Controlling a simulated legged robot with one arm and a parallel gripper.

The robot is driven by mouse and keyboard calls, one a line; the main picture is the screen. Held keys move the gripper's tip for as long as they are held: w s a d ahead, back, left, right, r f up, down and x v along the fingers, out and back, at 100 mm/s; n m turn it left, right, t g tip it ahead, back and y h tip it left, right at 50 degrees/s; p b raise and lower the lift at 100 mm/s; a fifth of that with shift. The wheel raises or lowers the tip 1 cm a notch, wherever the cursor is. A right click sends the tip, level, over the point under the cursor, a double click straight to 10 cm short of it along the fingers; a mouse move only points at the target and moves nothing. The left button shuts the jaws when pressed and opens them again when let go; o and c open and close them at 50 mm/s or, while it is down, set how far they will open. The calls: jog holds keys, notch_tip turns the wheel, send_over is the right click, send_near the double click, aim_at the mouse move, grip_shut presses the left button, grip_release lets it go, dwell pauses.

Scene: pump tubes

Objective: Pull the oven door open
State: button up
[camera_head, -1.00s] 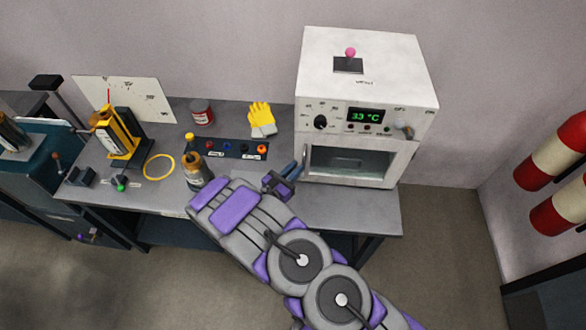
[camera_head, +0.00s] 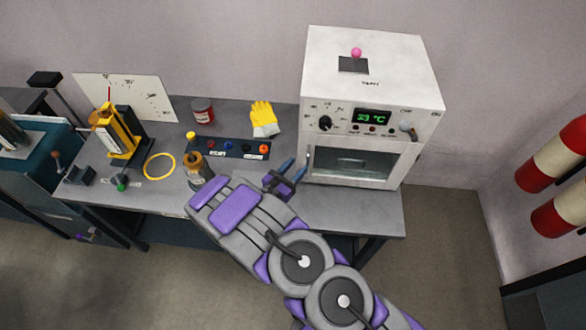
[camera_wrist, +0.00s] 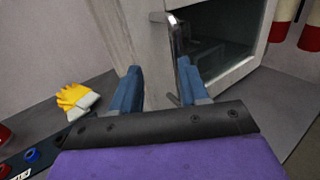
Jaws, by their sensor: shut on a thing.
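The white oven (camera_head: 368,65) stands at the right end of the bench. Its door (camera_head: 352,167) has a dark window and looks closed; I cannot tell if it is slightly ajar. The upright metal handle (camera_wrist: 175,52) is on the door's left side and also shows in the head view (camera_head: 308,158). My gripper (camera_head: 293,169) is at the handle from the front left. The handle's lower end is partly hidden by that finger.
On the bench (camera_head: 355,205) are a brown bottle (camera_head: 195,172) beside my arm, a dark panel (camera_head: 228,148), yellow gloves (camera_head: 264,117), a red can (camera_head: 202,111) and a yellow ring (camera_head: 160,166). Red and white cylinders (camera_head: 553,160) are at the right wall. The floor before the oven is free.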

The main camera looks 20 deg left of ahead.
jog(key=shift+w+d+r, duration=0.25)
jog(key=shift+w+r, duration=0.05)
jog(key=shift+w, duration=0.1)
jog(key=shift+d, duration=0.1)
jog(key=f+p+v, duration=0.1)
jog(key=p+v, duration=0.4)
jog(key=v, duration=1.4)
jog(key=shift+a+p, duration=0.3)
dwell(1.5)
jog(key=shift+w+f, duration=0.1)
